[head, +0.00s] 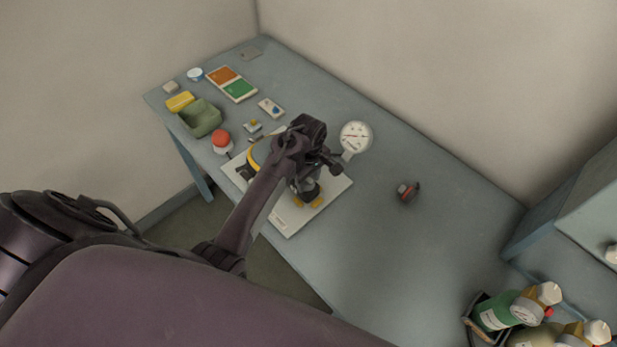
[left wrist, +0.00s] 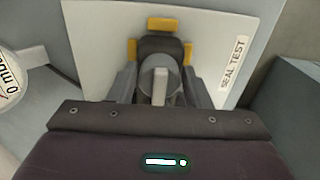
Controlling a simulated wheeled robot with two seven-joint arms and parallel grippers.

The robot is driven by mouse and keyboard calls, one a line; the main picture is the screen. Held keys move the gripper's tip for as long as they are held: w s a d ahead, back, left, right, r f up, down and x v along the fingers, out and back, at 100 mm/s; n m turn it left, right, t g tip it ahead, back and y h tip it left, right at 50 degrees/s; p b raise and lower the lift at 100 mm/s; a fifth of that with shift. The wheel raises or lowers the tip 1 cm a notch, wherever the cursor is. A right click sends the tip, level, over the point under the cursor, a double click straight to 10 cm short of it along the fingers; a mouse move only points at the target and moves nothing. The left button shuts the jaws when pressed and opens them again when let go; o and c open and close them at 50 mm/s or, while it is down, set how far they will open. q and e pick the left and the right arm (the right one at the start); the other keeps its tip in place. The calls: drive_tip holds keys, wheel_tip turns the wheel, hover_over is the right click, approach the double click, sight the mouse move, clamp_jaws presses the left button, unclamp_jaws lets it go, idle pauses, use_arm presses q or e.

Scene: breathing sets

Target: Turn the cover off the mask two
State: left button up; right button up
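A white board marked "SEAL TEST" (head: 284,218) lies on the blue-grey table. A dark mask sits on it between yellow blocks; it shows best in the left wrist view (left wrist: 160,44). A grey round cover (left wrist: 148,72) with a raised bar across it faces the wrist camera. My left gripper (head: 308,187) is over the mask, with one finger (left wrist: 126,80) on each side of the cover. I cannot tell whether the fingers touch it. In the head view my arm hides most of the mask and cover. My right gripper is not in view.
A dial gauge (head: 355,137) stands at the board's far side. A red-topped item (head: 222,141), a green bin (head: 200,119) and orange and green trays (head: 232,83) are to the left. A small red-and-black item (head: 407,191) lies right. The right table is mostly clear.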

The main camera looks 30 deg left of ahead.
use_arm(q)
drive_tip(key=shift+c, duration=0.4)
drive_tip(key=n, duration=0.4)
drive_tip(key=shift+n, duration=0.4)
drive_tip(key=n, duration=0.4)
drive_tip(key=shift+n, duration=0.4)
drive_tip(key=o, duration=0.5)
drive_tip(key=shift+n, duration=0.4)
drive_tip(key=o, duration=0.5)
